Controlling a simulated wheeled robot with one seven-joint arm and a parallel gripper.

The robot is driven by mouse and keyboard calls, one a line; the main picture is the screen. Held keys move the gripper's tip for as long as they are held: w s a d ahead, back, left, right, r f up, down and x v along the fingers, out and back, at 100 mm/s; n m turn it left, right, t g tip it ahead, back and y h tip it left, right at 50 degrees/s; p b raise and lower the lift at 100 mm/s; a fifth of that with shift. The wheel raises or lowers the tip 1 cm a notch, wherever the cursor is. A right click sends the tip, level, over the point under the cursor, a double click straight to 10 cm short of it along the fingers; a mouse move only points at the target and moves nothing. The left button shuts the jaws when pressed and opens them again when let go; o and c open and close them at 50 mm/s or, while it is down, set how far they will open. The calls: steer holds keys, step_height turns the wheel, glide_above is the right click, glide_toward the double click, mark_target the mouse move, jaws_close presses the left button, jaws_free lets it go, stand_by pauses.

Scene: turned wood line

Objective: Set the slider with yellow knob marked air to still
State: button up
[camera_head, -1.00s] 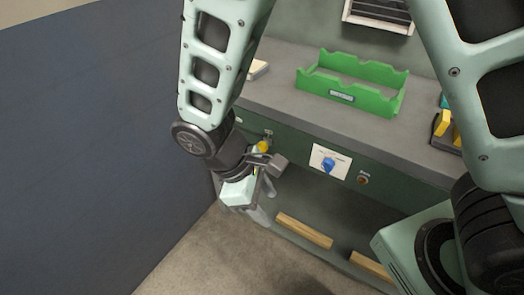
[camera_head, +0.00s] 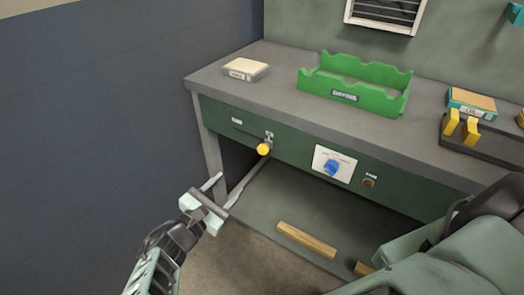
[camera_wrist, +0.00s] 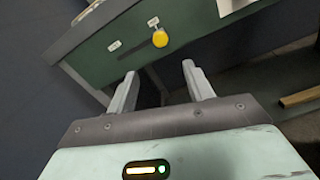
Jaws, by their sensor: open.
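The slider's yellow knob (camera_head: 264,149) sits on the green front panel of the bench, at the right end of its dark slot. A small label is just above the knob and another pale label (camera_head: 237,121) is to the left; their words are too small to read. The knob also shows in the wrist view (camera_wrist: 160,39), beyond and above the fingertips. My gripper (camera_head: 228,190) is open and empty, below and left of the knob and clear of the panel. Its two fingers also show in the wrist view (camera_wrist: 160,70).
A white plate with a blue dial (camera_head: 332,168) and a round button (camera_head: 369,181) are right of the slider. A green tray (camera_head: 350,97) and a small box (camera_head: 245,70) stand on the bench. Wood strips (camera_head: 306,240) lie below. The floor before the panel's left part is clear.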

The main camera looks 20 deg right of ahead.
mark_target(261, 151)
steer(key=p+x, duration=0.2)
steer(key=x, duration=1.5)
steer(key=shift+w+d, duration=0.1)
